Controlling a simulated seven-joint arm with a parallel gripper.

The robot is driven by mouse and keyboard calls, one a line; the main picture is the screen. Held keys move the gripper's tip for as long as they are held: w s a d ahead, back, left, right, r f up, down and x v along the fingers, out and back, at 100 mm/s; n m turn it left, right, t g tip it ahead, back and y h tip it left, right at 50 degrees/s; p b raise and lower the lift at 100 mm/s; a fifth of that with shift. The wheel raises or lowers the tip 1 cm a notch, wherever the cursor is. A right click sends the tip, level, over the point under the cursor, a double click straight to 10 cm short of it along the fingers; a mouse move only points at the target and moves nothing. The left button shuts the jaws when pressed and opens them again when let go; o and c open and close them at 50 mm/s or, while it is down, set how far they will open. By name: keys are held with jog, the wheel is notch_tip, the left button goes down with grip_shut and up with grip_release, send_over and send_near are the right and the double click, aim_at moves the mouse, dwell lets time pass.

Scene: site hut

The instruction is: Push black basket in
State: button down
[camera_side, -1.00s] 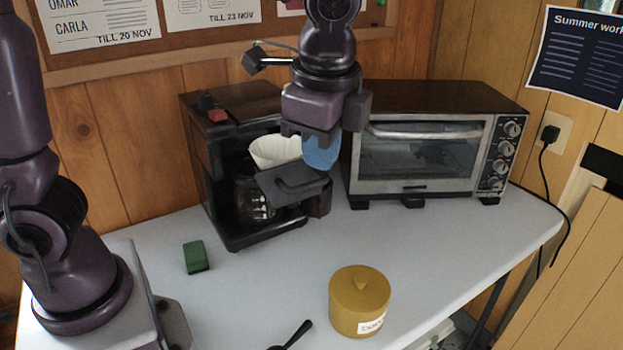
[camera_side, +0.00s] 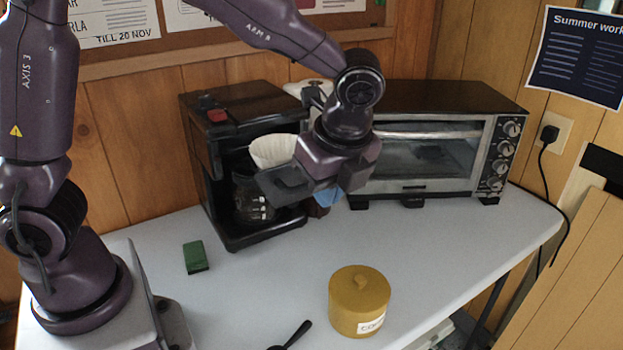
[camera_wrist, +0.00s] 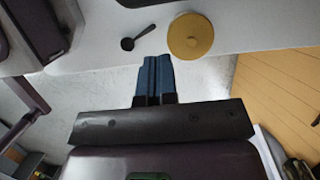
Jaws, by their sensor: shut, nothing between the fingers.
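The black basket (camera_side: 284,184) with its front handle sticks out from the front of the black coffee maker (camera_side: 228,110). A white paper filter (camera_side: 272,150) stands in it. A glass carafe (camera_side: 250,200) sits below it. The wrist view does not clearly show the basket.
A toaster oven (camera_side: 425,155) stands close on the right. A mustard canister (camera_side: 358,302), a black scoop (camera_side: 292,336) and a green block (camera_side: 196,257) are on the grey table (camera_side: 450,240). The table's right half in front of the oven is clear.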

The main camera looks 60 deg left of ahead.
aim_at(269, 144)
jog(key=shift+a+f, duration=0.2)
jog(key=shift+a, duration=0.8)
jog(key=shift+a+f, duration=0.2)
jog(key=shift+a, duration=0.75)
jog(key=a, duration=1.4)
jog(key=shift+a, duration=0.2)
jog(key=shift+d, duration=0.15)
